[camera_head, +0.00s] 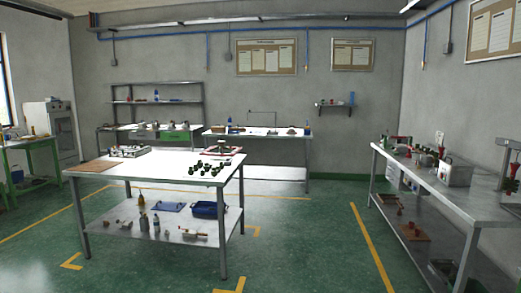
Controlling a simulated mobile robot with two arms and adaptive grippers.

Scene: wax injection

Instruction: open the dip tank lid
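A grey metal box (455,171) stands on the right-hand steel bench; it looks like the dip tank. Its top appears covered, but it is too small and far away for me to make out the lid or a handle clearly. Neither of my grippers shows in the head view.
The long right bench (452,203) holds several small red and green items and a lower shelf. A steel table (140,170) with dark green pieces stands left of centre. More benches line the back wall. The green floor (315,245) between table and right bench is clear.

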